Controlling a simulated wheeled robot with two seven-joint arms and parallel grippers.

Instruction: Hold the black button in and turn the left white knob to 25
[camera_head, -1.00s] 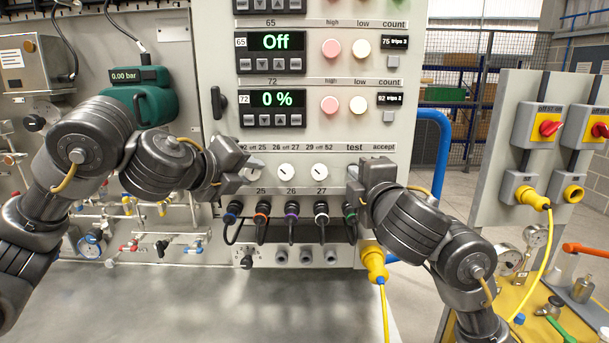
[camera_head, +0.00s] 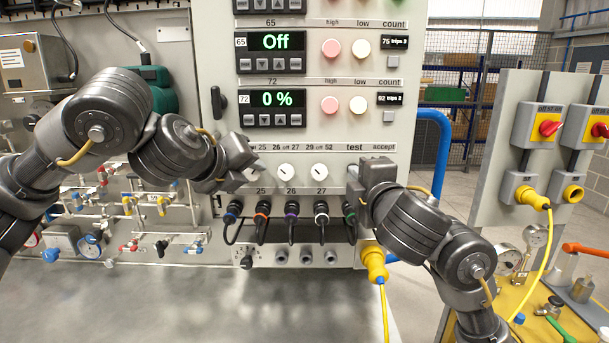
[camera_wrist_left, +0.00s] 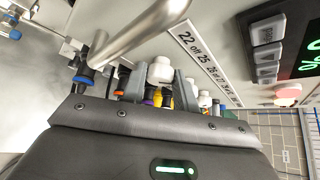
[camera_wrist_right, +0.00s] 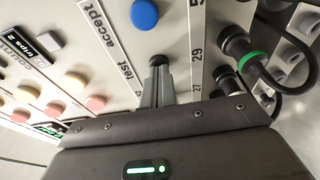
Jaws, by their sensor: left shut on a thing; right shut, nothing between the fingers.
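The left white knob (camera_head: 254,174) is at the left end of the knob row, partly hidden by my left gripper (camera_head: 246,170). In the left wrist view the knob (camera_wrist_left: 160,70) sits between the fingers of my left gripper (camera_wrist_left: 160,88), under the label strip reading 22 off 25. The knob's pointer cannot be read. My right gripper (camera_head: 362,178) is at the test label. In the right wrist view its closed fingertips (camera_wrist_right: 157,80) meet the black button (camera_wrist_right: 156,60). How deep the button sits cannot be told.
Two more white knobs (camera_head: 286,172) stand to the right of the left one. Cables with coloured rings (camera_head: 262,208) hang below. A blue button (camera_wrist_right: 144,14) is beside the black one. The display (camera_head: 276,99) reads 0 %. A metal handle (camera_wrist_left: 135,30) is close to my left gripper.

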